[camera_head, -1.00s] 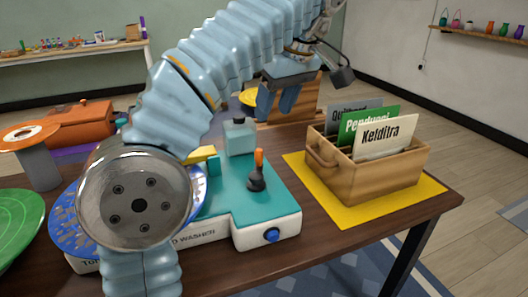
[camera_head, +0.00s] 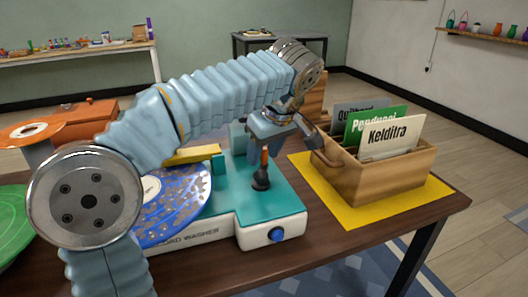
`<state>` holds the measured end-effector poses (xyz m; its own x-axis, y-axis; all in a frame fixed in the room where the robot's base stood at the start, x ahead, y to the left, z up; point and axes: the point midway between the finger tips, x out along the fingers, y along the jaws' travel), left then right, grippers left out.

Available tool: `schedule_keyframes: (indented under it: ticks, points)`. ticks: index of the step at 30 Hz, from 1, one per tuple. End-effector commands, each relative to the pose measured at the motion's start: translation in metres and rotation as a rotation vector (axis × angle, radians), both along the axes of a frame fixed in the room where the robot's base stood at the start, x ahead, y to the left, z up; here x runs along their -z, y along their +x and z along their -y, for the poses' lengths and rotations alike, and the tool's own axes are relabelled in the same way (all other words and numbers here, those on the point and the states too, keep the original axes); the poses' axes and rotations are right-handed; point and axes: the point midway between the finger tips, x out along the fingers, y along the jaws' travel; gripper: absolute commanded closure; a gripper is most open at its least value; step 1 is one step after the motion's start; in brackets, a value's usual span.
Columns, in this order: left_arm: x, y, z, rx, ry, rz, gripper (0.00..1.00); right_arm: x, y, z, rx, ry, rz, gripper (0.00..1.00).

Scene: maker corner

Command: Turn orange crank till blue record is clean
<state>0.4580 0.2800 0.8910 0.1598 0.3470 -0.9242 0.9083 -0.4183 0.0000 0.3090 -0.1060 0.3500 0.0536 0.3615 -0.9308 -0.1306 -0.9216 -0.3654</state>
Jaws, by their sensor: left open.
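The record washer (camera_head: 262,208) is a white and teal machine on the table. The blue record (camera_head: 178,208) lies on its left side and has many grey-brown patches on it; my left arm hides part of it. The orange crank (camera_head: 264,160) stands upright on a dark base on the teal top. My left gripper (camera_head: 277,146) is open and points down right at the top of the crank handle. I cannot tell whether its fingers touch the handle. My right gripper is not in view.
A wooden crate (camera_head: 372,182) with labelled record sleeves stands on a yellow mat (camera_head: 343,215) close to the right of the washer. A green record (camera_head: 12,222) and an orange record on a stand (camera_head: 30,132) are at the left. A blue knob (camera_head: 277,235) is on the washer's front.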

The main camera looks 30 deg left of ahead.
Motion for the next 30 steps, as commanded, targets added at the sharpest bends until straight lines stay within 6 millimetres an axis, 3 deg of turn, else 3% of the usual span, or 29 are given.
schedule_keyframes:
  ticks: [8, 17, 30]
  points:
    - [0.0015, 0.0003, -0.0009, -0.001, 0.000, 0.000, 0.55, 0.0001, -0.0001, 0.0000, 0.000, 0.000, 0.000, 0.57]
    - [0.0013, 0.0001, -0.0008, -0.001, 0.000, 0.000, 1.00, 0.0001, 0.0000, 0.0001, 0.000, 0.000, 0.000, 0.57]
    - [0.0012, 0.0007, 0.0014, 0.062, 0.000, 0.000, 1.00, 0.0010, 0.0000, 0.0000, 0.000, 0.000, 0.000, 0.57]
